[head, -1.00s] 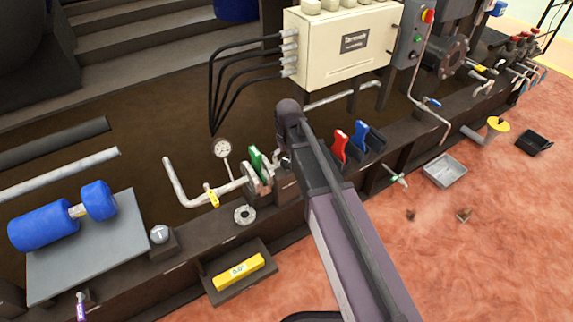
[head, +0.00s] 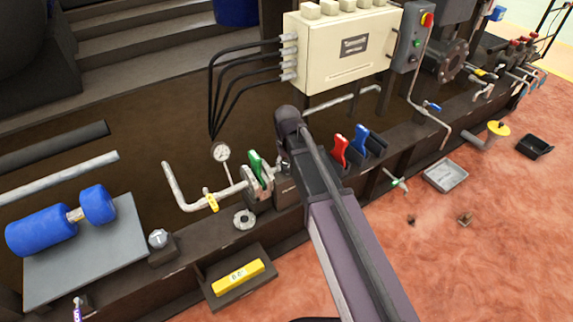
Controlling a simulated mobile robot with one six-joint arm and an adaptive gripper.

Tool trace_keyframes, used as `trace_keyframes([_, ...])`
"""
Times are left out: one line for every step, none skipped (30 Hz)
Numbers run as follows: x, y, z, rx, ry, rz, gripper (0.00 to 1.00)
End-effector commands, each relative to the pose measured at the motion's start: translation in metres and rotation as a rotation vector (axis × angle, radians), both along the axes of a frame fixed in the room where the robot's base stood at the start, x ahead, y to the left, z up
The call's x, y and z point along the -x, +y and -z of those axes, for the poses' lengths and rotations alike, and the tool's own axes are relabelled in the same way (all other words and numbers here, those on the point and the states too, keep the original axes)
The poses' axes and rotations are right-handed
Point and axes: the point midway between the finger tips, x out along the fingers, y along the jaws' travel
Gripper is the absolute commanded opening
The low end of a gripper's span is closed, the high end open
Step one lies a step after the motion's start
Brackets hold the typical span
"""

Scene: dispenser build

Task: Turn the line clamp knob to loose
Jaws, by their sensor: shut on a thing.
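My dark and purple-grey arm (head: 355,245) reaches from the bottom right to the middle of the rail, its rounded joint (head: 287,120) just right of the green lever (head: 256,167). My gripper's jaws are hidden behind the arm's dark end, so I cannot see what they hold. A dark block with a small pale label (head: 286,190) shows partly beneath the arm. I cannot make out the line clamp knob; anything on top of that block is covered by my arm.
A pressure gauge (head: 221,153) and a pipe with a yellow handle (head: 211,200) stand left of the green lever. Red (head: 340,150) and blue (head: 361,138) levers stand close on the arm's right. A cream control box (head: 343,45) is behind. A grey tray (head: 445,174) lies on the floor.

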Motion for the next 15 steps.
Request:
trace_keyframes([0.0007,0.0025,0.0002,-0.011,0.002,-0.004,0.19])
trace_keyframes([0.0008,0.0023,0.0002,-0.011,0.002,-0.006,0.19])
trace_keyframes([0.0008,0.002,0.0002,-0.011,0.002,-0.009,0.19])
trace_keyframes([0.0008,0.0018,0.0002,-0.012,0.002,-0.012,0.19])
trace_keyframes([0.0008,0.0018,0.0003,-0.012,0.002,-0.016,0.19])
trace_keyframes([0.0009,0.0017,0.0003,-0.012,0.002,-0.022,0.19])
trace_keyframes([0.0009,0.0017,0.0003,-0.012,0.002,-0.029,0.19])
trace_keyframes([0.0009,0.0016,0.0003,-0.012,0.002,-0.037,0.19])
trace_keyframes([0.0009,0.0017,0.0003,-0.012,0.002,-0.049,0.19])
trace_keyframes([0.001,0.0017,0.0003,-0.013,0.002,-0.059,0.19])
trace_keyframes([0.001,0.0017,0.0003,-0.013,0.002,-0.072,0.19])
trace_keyframes([0.001,0.0017,0.0003,-0.013,0.002,-0.089,0.19])
trace_keyframes([0.001,0.0018,0.0003,-0.013,0.002,-0.105,0.19])
trace_keyframes([0.001,0.0018,0.0003,-0.013,0.002,-0.121,0.19])
trace_keyframes([0.001,0.0018,0.0004,-0.013,0.002,-0.146,0.19])
